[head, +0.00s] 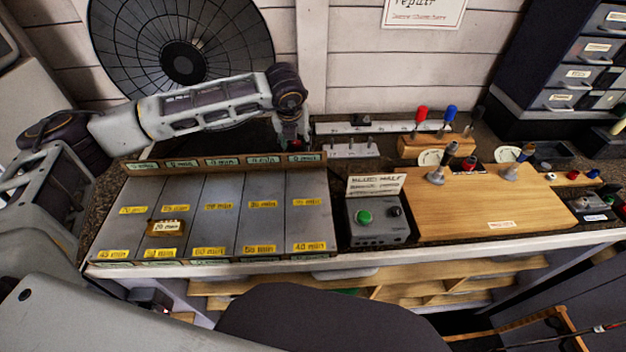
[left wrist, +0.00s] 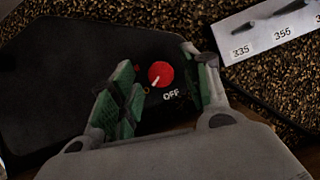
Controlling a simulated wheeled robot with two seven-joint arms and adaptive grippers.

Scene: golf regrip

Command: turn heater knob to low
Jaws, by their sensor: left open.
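The heater knob (left wrist: 160,75) is a round red knob with a white pointer, on a dark heater body (left wrist: 70,60). The pointer slants down and left, and a white OFF label (left wrist: 171,95) is printed just below the knob. My left gripper (left wrist: 166,88) is open, with its green-padded fingers on either side of the knob in the left wrist view. I cannot tell whether they touch it. My right gripper is not in view.
Metal sorting bins (head: 215,215) with minute labels lie in front of the left gripper. A numbered white rack (head: 350,149) stands to its right. A grey box with a green button (head: 364,217) and a wooden board (head: 480,215) are farther right. A large round black fan-like dish (head: 182,60) stands behind.

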